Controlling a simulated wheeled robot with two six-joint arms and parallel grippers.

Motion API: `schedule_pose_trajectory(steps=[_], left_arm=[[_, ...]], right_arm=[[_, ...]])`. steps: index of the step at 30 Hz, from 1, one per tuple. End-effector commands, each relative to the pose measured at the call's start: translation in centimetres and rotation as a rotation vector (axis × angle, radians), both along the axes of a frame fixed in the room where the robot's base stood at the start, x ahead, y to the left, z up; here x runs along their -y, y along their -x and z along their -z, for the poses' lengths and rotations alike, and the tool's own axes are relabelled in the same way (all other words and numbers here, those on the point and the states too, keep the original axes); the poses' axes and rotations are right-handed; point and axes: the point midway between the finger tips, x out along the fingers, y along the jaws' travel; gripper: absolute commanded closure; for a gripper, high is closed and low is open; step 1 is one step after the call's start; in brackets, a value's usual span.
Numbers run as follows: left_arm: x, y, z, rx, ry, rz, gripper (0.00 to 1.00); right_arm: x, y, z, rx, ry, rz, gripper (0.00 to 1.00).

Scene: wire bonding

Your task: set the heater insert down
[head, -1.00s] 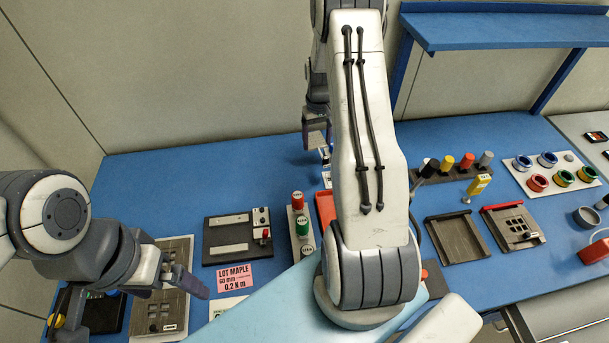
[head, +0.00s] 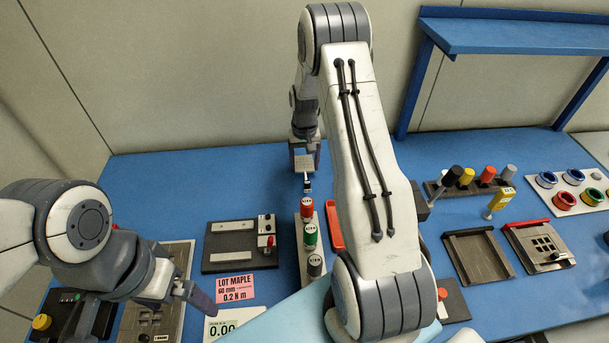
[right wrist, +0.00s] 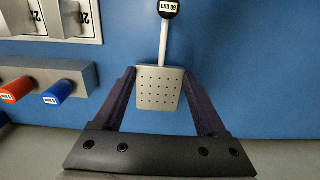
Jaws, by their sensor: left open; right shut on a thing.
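The heater insert is a grey perforated plate (right wrist: 160,88) with a thin white rod ending in a black knob marked 60 mm (right wrist: 168,8). My right gripper (right wrist: 159,80) is shut on the plate, one finger on each side. In the head view the plate (head: 304,163) hangs in my right gripper (head: 304,150) over the back middle of the blue table, with its knob toward the front. Whether it touches the table cannot be told. My left gripper (head: 150,315) is open and empty at the front left.
A rack (head: 299,262) with red, green and black pegs stands just in front of the insert. The table's back left is clear.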

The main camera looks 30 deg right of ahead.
Motion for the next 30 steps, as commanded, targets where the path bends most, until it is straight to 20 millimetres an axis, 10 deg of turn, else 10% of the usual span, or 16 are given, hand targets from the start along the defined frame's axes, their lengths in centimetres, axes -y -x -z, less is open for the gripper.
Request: schedule_pose_trajectory(steps=[7,19,20,21,30], left_arm=[[0.0,0.0,3.0,0.000,0.000,0.000,0.00],[0.0,0.0,3.1,0.000,0.000,0.000,0.00],[0.0,0.0,3.0,0.000,0.000,0.000,0.00],[0.0,0.0,3.0,0.000,0.000,0.000,0.00],[0.0,0.0,2.9,0.000,0.000,0.000,0.00]], right_arm=[[0.0,0.1,3.8,-0.001,0.000,0.000,0.88],[0.1,0.0,4.1,0.000,0.000,0.000,0.88],[0.1,0.1,4.0,0.000,0.000,0.000,0.18],[0.1,0.1,4.0,0.000,0.000,0.000,0.03],[0.1,0.1,3.8,-0.001,0.000,0.000,0.00]])
